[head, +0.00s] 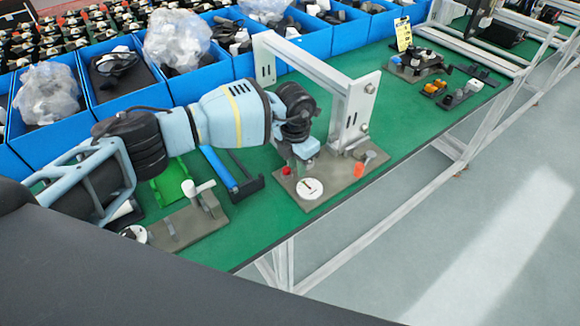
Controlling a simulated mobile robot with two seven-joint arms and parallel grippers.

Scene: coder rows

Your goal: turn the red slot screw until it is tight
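A fixture plate (330,184) lies on the green bench top. It carries a small red piece (286,171) at its left, a white disc (310,188) with a dark line at the front, and an orange-red piece (359,170) at the right. I cannot make out a slot on either red piece, so which one is the red slot screw is unclear. My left gripper (302,159) points down just above the plate, close to the small red piece. Its fingers are small and partly hidden, and I cannot tell whether they touch anything. My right gripper is not in view.
A grey metal frame (350,112) stands at the plate, close right of my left gripper. Blue bins (208,68) line the back. A second fixture (196,222) and a blue bracket (222,170) lie left.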

